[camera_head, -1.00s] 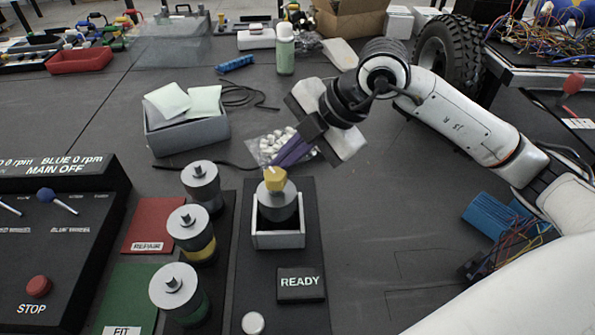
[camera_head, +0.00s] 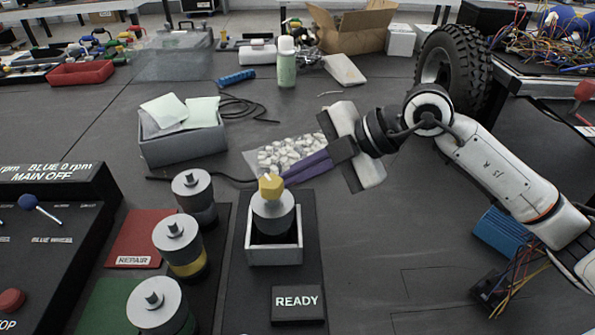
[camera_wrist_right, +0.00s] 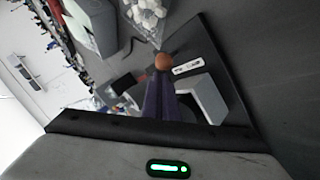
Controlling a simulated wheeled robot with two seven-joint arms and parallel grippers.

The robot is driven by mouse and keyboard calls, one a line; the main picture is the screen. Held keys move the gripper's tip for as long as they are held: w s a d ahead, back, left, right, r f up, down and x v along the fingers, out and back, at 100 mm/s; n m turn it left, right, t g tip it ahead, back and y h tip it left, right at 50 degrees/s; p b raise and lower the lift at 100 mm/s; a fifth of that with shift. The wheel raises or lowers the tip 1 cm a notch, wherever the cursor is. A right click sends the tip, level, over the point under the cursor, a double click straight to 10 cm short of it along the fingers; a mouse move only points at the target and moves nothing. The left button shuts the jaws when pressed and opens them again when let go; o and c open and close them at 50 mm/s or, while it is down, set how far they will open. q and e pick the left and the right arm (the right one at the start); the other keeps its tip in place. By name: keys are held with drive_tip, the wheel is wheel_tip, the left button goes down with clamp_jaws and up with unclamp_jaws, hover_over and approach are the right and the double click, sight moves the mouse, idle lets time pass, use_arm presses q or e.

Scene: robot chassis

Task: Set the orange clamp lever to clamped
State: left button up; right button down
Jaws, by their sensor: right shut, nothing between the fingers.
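A grey fixture box (camera_head: 274,256) stands on a dark panel and holds a grey cylinder (camera_head: 272,222). A yellow-orange knob (camera_head: 270,186) shows at the top of the cylinder in the head view. In the right wrist view an orange-brown rounded knob (camera_wrist_right: 163,62) shows right at my fingertips; I cannot tell if it touches them. It looks like the clamp lever's end, but its shaft is hidden. My right gripper (camera_head: 287,181) is shut and empty, its purple fingers pointing left beside the yellow-orange knob. They show as dark purple in the wrist view (camera_wrist_right: 162,80). My left gripper is not in view.
A READY sign (camera_head: 297,302) is in front of the box. Several grey cylinders, one of them nearest the front (camera_head: 157,304), stand to its left. A bag of white pieces (camera_head: 283,154) lies behind the fingers. The table to the right of the panel is mostly clear.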

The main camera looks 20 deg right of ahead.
drive_tip(key=shift+a, duration=0.2)
drive_tip(key=v, duration=1)
drive_tip(key=shift+d, duration=0.1)
idle(0.4)
